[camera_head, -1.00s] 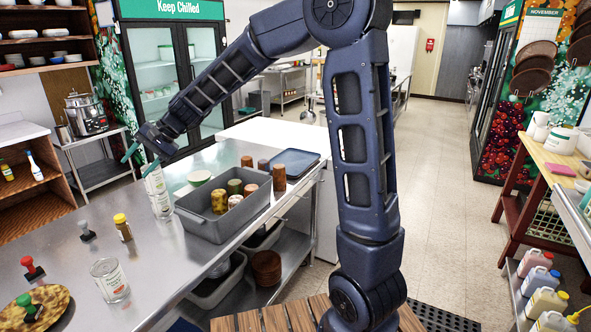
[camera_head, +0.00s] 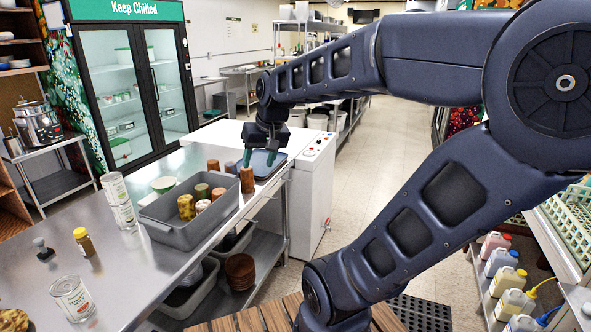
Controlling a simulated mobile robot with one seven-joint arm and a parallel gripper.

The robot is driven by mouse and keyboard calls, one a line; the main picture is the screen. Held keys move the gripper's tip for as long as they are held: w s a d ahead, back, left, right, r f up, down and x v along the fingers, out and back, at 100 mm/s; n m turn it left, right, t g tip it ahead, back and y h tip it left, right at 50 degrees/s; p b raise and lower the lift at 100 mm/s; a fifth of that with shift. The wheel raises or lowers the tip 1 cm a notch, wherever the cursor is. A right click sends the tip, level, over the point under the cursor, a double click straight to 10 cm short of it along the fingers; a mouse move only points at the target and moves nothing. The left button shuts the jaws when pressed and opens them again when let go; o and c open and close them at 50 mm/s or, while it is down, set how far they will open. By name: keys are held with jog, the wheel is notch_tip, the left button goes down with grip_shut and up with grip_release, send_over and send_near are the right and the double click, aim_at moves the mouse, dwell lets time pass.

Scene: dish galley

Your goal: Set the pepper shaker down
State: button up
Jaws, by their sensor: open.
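My gripper (camera_head: 260,158) points down over the far end of the steel counter, near the blue tray (camera_head: 264,166). Its two green-tipped fingers are apart, and nothing shows between them. A brown cylinder (camera_head: 247,180) stands just in front of it, by the grey tub's right corner. I cannot tell whether the fingertips touch the tray. No shaker can be named for sure. A small brown bottle with a yellow cap (camera_head: 84,243) stands upright at the counter's left and could be the pepper shaker. My gripper is far from it.
A grey tub (camera_head: 178,236) holding several cylinders sits mid-counter. The front counter middle is clear.

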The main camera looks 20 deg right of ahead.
jog(key=s+d+f+h, duration=0.1)
jog(key=s+d+h, duration=0.1)
jog(key=s+d, duration=0.4)
jog(key=shift+d+f, duration=0.4)
jog(key=shift+d, duration=0.55)
